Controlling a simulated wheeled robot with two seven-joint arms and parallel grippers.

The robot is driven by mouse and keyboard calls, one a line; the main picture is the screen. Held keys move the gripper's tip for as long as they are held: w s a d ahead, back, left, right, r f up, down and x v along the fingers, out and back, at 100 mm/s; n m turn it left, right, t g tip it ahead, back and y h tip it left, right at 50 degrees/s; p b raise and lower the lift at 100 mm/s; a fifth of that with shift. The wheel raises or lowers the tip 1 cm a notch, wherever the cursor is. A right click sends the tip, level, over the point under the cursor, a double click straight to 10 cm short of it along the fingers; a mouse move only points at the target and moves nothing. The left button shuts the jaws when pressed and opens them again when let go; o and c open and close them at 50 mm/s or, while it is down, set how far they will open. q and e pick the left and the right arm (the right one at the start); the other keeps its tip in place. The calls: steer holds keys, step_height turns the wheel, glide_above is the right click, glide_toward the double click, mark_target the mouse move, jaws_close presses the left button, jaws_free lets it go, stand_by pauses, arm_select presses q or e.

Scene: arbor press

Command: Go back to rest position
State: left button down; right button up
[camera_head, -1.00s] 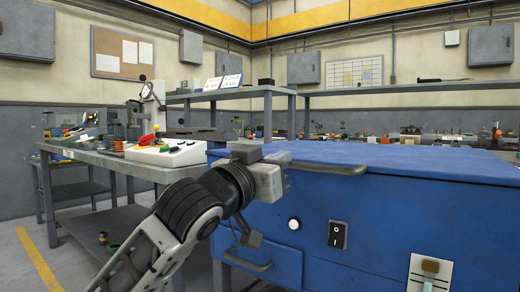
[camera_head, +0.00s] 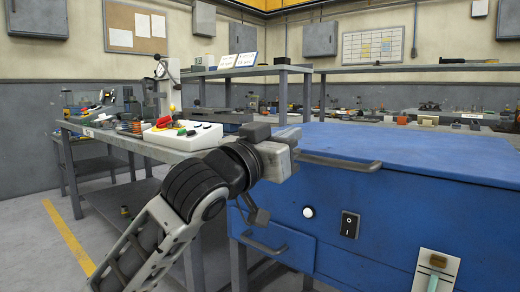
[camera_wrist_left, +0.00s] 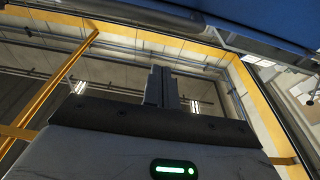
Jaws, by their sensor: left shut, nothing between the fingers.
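My left gripper (camera_head: 280,157) is at the near left edge of the blue cabinet (camera_head: 400,150), with my arm coming up from the lower left. In the left wrist view, its two fingers (camera_wrist_left: 161,88) stand close together with nothing between them, against the ceiling. In the head view the fingertips are hard to make out against the grey hand. I cannot tell whether the hand touches the cabinet. My right gripper is not in view.
The blue cabinet has a handle (camera_head: 340,162), a white button (camera_head: 308,212), a black switch (camera_head: 350,224) and a slider (camera_head: 437,262). A grey workbench (camera_head: 150,150) with a white control box (camera_head: 185,138) stands behind my arm. Floor is open at lower left.

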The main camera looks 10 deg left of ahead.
arm_select(q)
steer(key=s+a+f+n+g+y, duration=0.1)
steer(key=s+a+f+n, duration=0.1)
steer(key=s+f, duration=0.8)
steer(key=s+a+f+n+g+y, duration=0.1)
steer(key=s+a+f+g+y, duration=0.3)
steer(key=f, duration=1)
steer(key=s+a+f+n+t+h, duration=0.1)
steer(key=s+f+n, duration=0.1)
steer(key=s+f, duration=0.85)
steer(key=a+r+g+y+p, duration=0.2)
steer(key=r+p, duration=0.8)
steer(key=p, duration=1.6)
steer(key=shift+s+a+r+y+p, duration=0.3)
steer(key=shift+a+y, duration=0.7)
steer(key=shift+a, duration=1.1)
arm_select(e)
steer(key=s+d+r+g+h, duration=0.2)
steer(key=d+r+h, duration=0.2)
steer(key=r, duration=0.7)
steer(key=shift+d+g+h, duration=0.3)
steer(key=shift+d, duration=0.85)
arm_select(q)
steer(key=shift+w+f, duration=0.1)
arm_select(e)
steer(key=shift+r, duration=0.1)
